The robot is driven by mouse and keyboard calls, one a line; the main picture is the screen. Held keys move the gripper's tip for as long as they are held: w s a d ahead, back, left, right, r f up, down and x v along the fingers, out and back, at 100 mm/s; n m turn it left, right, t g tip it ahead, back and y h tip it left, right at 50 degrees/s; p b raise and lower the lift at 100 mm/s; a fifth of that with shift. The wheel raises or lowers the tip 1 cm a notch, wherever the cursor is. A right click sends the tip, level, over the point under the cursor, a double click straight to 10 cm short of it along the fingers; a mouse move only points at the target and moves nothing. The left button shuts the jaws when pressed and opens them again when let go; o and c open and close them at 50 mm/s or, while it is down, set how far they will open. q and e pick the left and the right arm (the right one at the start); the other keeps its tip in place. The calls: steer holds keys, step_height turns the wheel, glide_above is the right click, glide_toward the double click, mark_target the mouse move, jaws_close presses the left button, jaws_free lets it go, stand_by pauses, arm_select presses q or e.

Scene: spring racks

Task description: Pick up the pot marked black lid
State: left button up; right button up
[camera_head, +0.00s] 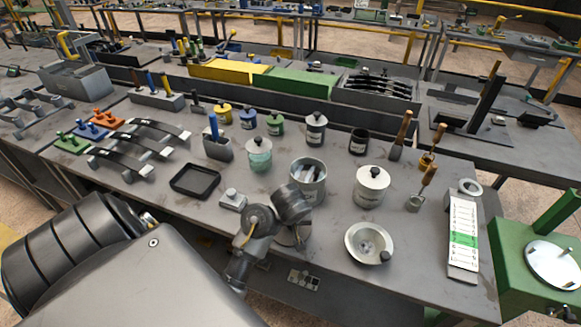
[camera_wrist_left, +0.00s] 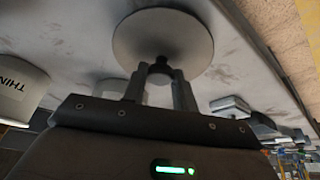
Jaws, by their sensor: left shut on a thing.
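In the left wrist view a round pale grey lid (camera_wrist_left: 163,42) with a black knob fills the top. My left gripper (camera_wrist_left: 160,76) is shut on that knob, one finger on each side. The body under the lid is hidden, so I cannot tell whether the lid rests on a pot. In the head view my left wrist covers this spot near the table's front edge. Another pot, white with a black-knobbed lid (camera_head: 371,181), stands to the right. A glass jar with a black knob (camera_head: 259,155) stands behind. My right gripper is not in view.
An open labelled pot (camera_head: 308,186) stands close by; a pot with "THIN" lettering (camera_wrist_left: 20,86) shows in the wrist view. Brushes (camera_head: 400,135) stand farther right.

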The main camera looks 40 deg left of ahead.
arm_select(q)
steer(key=shift+r, duration=0.1)
steer(key=shift+r, duration=0.6)
steer(key=v, duration=0.2)
steer(key=p+v, duration=0.1)
steer(key=shift+a+r, duration=0.2)
steer(key=shift+r, duration=0.15)
steer(key=s+d+r+p, duration=0.5)
steer(key=s+r+p, duration=0.3)
steer(key=s, duration=0.4)
steer(key=shift+p, duration=0.5)
